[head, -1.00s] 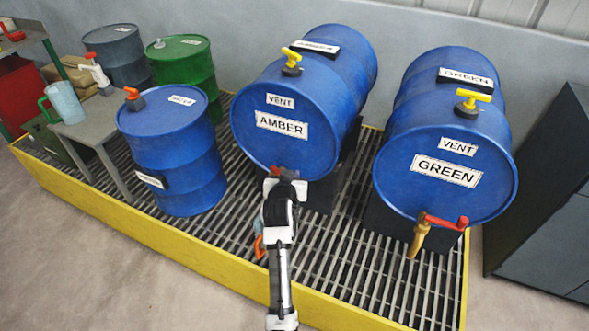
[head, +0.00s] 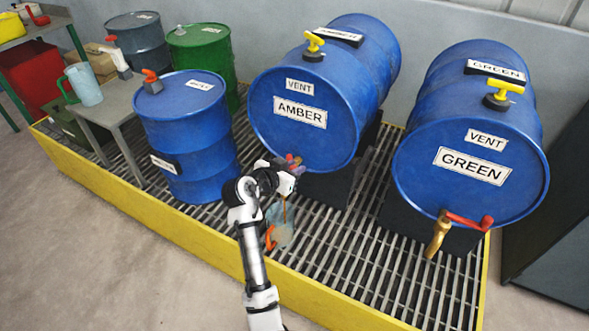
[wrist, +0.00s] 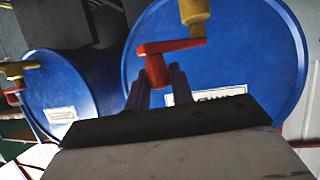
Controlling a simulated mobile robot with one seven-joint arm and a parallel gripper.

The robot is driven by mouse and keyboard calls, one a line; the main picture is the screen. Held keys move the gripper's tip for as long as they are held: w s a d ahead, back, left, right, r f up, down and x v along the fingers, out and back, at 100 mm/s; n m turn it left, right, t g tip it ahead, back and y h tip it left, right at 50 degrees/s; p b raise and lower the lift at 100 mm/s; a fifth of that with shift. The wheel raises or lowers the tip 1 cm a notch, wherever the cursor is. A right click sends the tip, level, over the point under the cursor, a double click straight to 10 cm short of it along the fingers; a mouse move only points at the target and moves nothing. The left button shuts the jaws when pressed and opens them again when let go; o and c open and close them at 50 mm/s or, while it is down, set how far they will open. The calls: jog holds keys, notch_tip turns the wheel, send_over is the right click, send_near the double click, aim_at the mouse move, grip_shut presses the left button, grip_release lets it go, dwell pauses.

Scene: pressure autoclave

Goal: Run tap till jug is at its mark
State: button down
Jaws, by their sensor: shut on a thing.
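The blue AMBER drum (head: 300,140) lies on its side with its tap low on the front face. My gripper (head: 292,167) is shut on the red tap lever; in the wrist view the fingers (wrist: 157,88) straddle the lever's end (wrist: 158,68), beside the brass tap body (wrist: 194,14). A clear jug (head: 282,236) with an orange handle (head: 270,238) stands on the grating below the tap, partly behind my arm. A thin amber streak (head: 284,211) shows between tap and jug. The jug's mark and level cannot be made out.
The GREEN drum (head: 465,170), with a red-levered brass tap (head: 440,233), lies to the right. An upright blue drum (head: 188,135) stands to the left. A pale blue jug (head: 84,84) sits on a small grey table (head: 118,108). The yellow rim (head: 190,242) edges the grating.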

jog(key=c, duration=1.2)
grip_release()
jog(key=shift+f, duration=0.1)
jog(key=b+v, duration=0.2)
jog(key=v, duration=1.2)
jog(key=shift+w+d, duration=0.1)
